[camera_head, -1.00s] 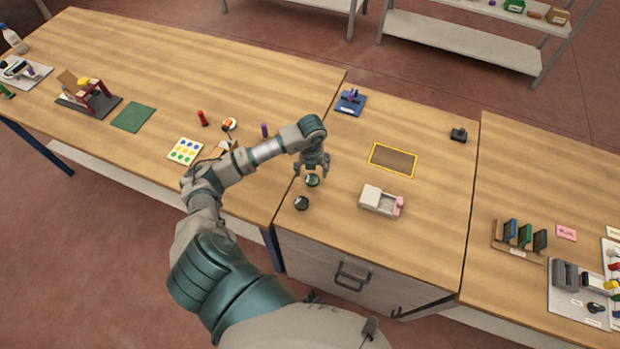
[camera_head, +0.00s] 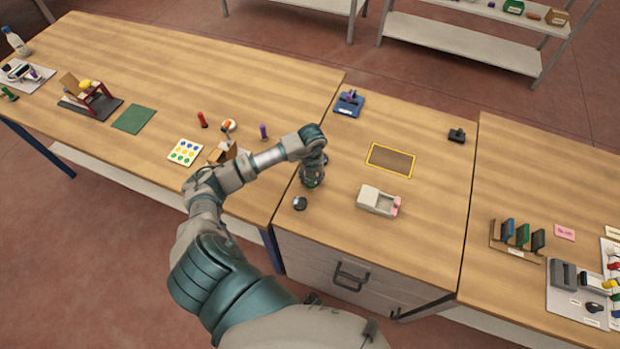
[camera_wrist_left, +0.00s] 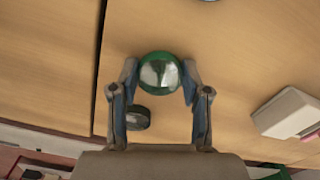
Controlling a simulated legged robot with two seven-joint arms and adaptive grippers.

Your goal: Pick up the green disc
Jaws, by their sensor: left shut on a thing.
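The green disc (camera_wrist_left: 160,72) has a shiny, glassy top and a green rim. In the left wrist view it sits between the two fingertips of my left gripper (camera_wrist_left: 158,80), which are shut on its sides. In the head view my left gripper (camera_head: 312,180) is low over the middle table and mostly covers the disc. Whether the disc touches the table cannot be told. My right gripper does not show.
A second, dark disc (camera_head: 300,203) lies close by on the table; it also shows in the left wrist view (camera_wrist_left: 138,118). A white box-shaped device (camera_head: 378,200) stands to the right. A yellow-edged brown rectangle (camera_head: 391,160) lies behind it. The table between is clear.

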